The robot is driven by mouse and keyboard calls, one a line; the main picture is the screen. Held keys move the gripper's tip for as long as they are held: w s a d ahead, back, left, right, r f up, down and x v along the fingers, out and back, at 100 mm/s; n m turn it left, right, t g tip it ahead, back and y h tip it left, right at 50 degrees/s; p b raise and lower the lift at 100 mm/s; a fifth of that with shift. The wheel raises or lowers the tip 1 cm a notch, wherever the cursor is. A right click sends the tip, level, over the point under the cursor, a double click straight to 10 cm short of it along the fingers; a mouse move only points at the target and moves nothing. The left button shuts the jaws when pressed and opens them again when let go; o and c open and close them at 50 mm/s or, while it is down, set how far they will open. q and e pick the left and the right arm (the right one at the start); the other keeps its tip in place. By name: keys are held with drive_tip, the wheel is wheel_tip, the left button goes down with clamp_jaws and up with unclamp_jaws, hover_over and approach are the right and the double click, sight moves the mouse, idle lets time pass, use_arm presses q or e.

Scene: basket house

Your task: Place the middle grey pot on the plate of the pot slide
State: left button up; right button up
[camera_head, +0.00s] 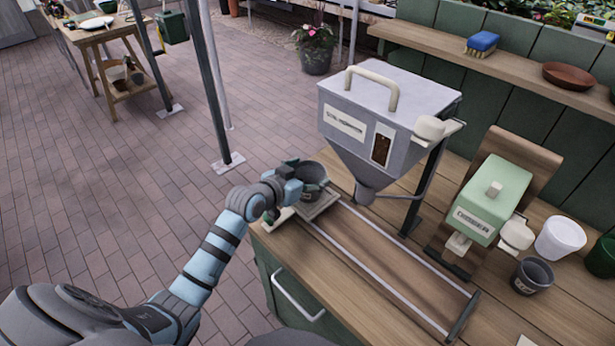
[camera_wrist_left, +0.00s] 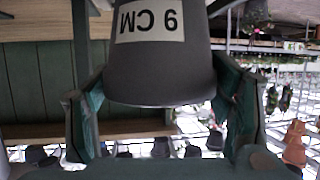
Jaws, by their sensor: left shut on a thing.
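My left gripper (camera_head: 297,185) is shut on a dark grey pot (camera_head: 313,178). In the left wrist view the pot (camera_wrist_left: 160,65) is between the two fingers, and its "9 CM" label reads upside down. The pot slide's light plate (camera_head: 322,205) is at the far left end of two pale rails (camera_head: 385,255) on the bench. The pot is over or at the plate; I cannot tell if it touches. Another dark grey pot (camera_head: 532,277), a white pot (camera_head: 560,238) and a green pot (camera_head: 602,258) stand at the right. My right gripper is not in view.
A grey hopper (camera_head: 365,115) with a funnel stands over the slide, close to the right of the held pot. A green dispenser (camera_head: 490,200) stands further right. The slide's rails beyond the plate are clear.

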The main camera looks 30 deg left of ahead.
use_arm(q)
drive_tip(key=shift+r, duration=0.1)
drive_tip(key=o, duration=0.9)
drive_tip(key=shift+s+r, duration=0.15)
drive_tip(key=p+v, duration=0.2)
drive_tip(key=v, duration=0.9)
drive_tip(key=shift+s+r+p, duration=0.15)
drive_tip(key=shift+s+p, duration=0.15)
drive_tip(key=shift+p, duration=0.1)
